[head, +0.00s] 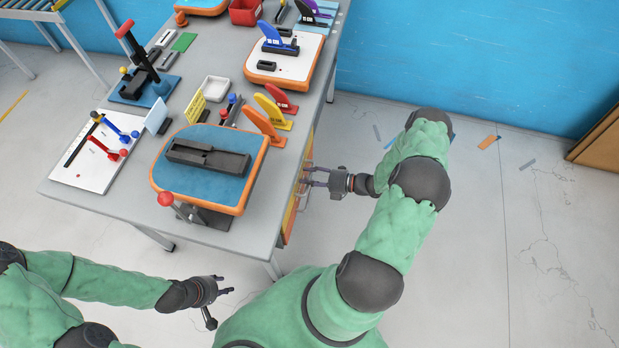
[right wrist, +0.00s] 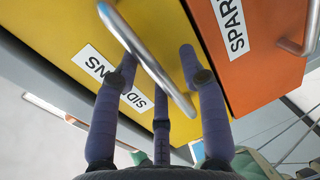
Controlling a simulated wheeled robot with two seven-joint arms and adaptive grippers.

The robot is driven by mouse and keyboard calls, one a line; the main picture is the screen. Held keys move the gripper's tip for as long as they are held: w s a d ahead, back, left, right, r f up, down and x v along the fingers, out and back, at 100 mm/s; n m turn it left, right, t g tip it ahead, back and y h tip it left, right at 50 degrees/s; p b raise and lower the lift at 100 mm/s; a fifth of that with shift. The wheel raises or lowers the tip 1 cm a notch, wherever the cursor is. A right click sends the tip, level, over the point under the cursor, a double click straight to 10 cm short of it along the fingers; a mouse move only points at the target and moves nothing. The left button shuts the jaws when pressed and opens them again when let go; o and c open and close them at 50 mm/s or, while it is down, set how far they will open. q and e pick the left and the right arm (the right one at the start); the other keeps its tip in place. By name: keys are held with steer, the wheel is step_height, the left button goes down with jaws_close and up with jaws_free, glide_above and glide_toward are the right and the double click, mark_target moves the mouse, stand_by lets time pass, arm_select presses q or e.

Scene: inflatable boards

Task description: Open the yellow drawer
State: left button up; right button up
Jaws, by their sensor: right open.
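The yellow drawer (right wrist: 165,35) fills the middle of the right wrist view. Its front has a white label, partly hidden by my fingers, and a silver bar handle (right wrist: 150,62). The drawer looks closed. My right gripper (right wrist: 157,65) is open, with its purple fingers reaching toward the drawer front on either side of the handle; I cannot tell whether they touch it. In the head view, my right gripper (head: 312,176) is at the table's right side, level with the drawer fronts. My left gripper (head: 226,284) is open and empty, low in front of the table.
An orange drawer (right wrist: 262,50) with its own handle adjoins the yellow one. The grey table (head: 110,190) above holds boards, coloured fins and tools.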

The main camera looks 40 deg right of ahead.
jaws_close()
steer(key=f+b+v, duration=0.1)
steer(key=f+v, duration=0.1)
steer(key=v, duration=0.9)
steer(key=s+f+v, duration=0.1)
steer(key=f+v, duration=0.1)
steer(key=v, duration=1)
steer(key=shift+s+d+f+b, duration=0.2)
steer(key=shift+d+b, duration=0.1)
steer(key=shift+b, duration=0.1)
jaws_free()
steer(key=shift+w, duration=0.1)
